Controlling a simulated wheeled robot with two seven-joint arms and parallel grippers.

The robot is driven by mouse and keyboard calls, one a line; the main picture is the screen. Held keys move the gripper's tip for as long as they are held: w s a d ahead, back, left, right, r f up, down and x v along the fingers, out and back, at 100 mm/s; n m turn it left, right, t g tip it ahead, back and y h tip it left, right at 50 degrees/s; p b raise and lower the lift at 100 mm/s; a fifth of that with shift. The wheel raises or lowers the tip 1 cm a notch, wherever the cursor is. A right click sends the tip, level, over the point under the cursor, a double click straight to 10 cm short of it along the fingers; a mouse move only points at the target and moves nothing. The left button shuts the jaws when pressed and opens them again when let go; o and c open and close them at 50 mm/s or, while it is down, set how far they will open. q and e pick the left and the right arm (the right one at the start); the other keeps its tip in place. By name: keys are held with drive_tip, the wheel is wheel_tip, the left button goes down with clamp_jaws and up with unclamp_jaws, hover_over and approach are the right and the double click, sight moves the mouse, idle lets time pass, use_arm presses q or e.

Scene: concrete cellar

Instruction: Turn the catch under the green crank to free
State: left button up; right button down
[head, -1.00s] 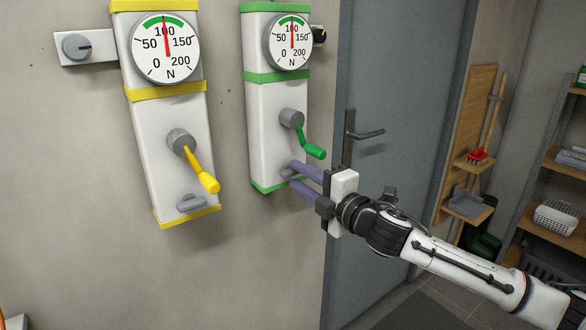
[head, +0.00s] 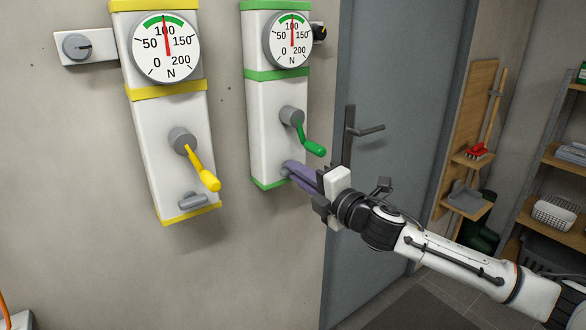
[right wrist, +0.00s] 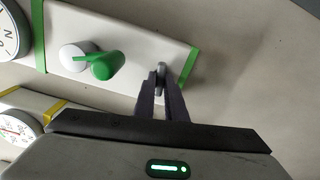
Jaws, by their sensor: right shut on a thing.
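The green crank (head: 312,144) is on the white box with green bands (head: 274,103), its handle pointing down to the right. It also shows in the right wrist view (right wrist: 103,65). Below the crank is the grey catch (right wrist: 160,76), seen between the fingers in the right wrist view. In the head view the fingers mostly cover it. My right gripper (head: 289,171) is shut on the catch, its purple fingers on both sides of it. My left gripper is not in view.
To the left is a yellow-banded box (head: 167,135) with a yellow crank (head: 203,172) and its own grey catch (head: 192,201). A grey door (head: 400,100) with a handle (head: 366,131) is right of the green-banded box. Shelves (head: 560,165) stand at the far right.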

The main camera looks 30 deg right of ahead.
drive_tip(key=shift+n+p, duration=0.3)
drive_tip(key=shift+n, duration=1)
